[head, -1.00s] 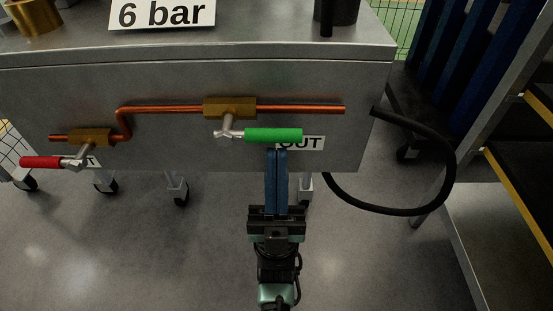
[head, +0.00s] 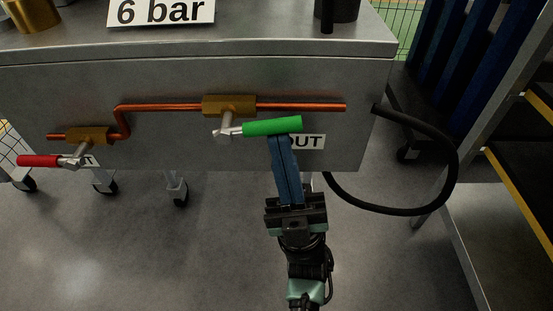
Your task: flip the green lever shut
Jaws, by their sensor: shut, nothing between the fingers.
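The green lever (head: 272,126) sits on the front of the grey cabinet, on the right-hand brass valve (head: 229,105). It points right, nearly along the copper pipe (head: 180,108), with its free end tilted slightly up. A label reading OUT (head: 310,142) is partly hidden behind my gripper and the lever. My gripper (head: 281,137) is shut, its blue fingers together and empty. The fingertips are just under the lever's right part and appear to touch it from below.
A red lever (head: 38,161) on the left brass valve (head: 88,136) points left. A black hose (head: 447,170) loops at the cabinet's right. A 6 bar sign (head: 162,11) stands on top. A shelf rack with yellow edges (head: 538,209) is at the right.

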